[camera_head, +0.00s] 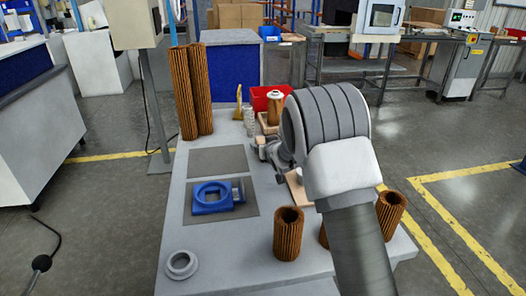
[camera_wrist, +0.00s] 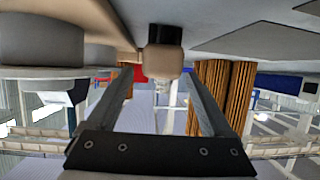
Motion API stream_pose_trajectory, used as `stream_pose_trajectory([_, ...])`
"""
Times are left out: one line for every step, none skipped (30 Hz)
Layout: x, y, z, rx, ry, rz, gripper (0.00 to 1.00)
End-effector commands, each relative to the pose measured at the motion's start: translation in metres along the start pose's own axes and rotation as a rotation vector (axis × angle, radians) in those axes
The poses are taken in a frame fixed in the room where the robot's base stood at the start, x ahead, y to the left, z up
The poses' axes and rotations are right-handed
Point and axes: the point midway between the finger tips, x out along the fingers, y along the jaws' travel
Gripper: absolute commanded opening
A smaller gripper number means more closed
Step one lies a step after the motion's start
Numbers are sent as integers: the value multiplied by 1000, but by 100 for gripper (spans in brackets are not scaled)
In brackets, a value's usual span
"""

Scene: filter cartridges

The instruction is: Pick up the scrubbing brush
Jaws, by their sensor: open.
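In the wrist view, which looks upside down, a small pale tan block with a black part (camera_wrist: 165,60) shows between and just beyond my fingertips. It looks like the scrubbing brush, seen end on, with its black side against the tabletop. My gripper (camera_wrist: 158,78) is open, with a finger on either side of the block's line. I cannot tell whether either finger touches it. In the head view my gripper (camera_head: 262,148) is low over the table's right half, partly hidden by my arm. I cannot clearly pick out the brush there.
The grey table (camera_head: 225,250) holds a blue ring fixture (camera_head: 212,198) on a dark mat and a grey ring (camera_head: 181,265). Brown cartridges (camera_head: 288,235) stand at the front; tall ones (camera_head: 190,90) stand back left. A red bin (camera_head: 265,97) and yellow item (camera_head: 239,105) are behind.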

Motion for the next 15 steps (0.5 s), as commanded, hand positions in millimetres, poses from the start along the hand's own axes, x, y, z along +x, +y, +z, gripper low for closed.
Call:
stream_pose_trajectory([9, -1, 3, -2, -1, 0, 85])
stream_pose_trajectory([12, -1, 2, -3, 0, 0, 85])
stream_pose_trajectory([17, 0, 2, -2, 0, 0, 85])
stream_pose_trajectory([20, 0, 2, -2, 0, 0, 85])
stream_pose_trajectory([22, 0, 2, -1, -1, 1, 85])
stream_pose_trajectory([25, 0, 1, -1, 0, 1, 85])
stream_pose_trajectory([26, 0, 1, -1, 0, 1, 85])
stream_pose_trajectory([28, 0, 1, -1, 0, 1, 85])
stream_pose_trajectory([28, 0, 1, -1, -1, 1, 85])
stream_pose_trajectory([29, 0, 1, -1, -1, 1, 85])
stream_pose_trajectory([29, 0, 0, -1, 0, 1, 85])
stream_pose_trajectory([29, 0, 0, 0, 0, 1, 85])
stream_pose_trajectory([29, 0, 0, -1, 0, 1, 85])
stream_pose_trajectory([29, 0, 0, 0, 0, 1, 85])
stream_pose_trajectory([29, 0, 0, 0, 0, 1, 85])
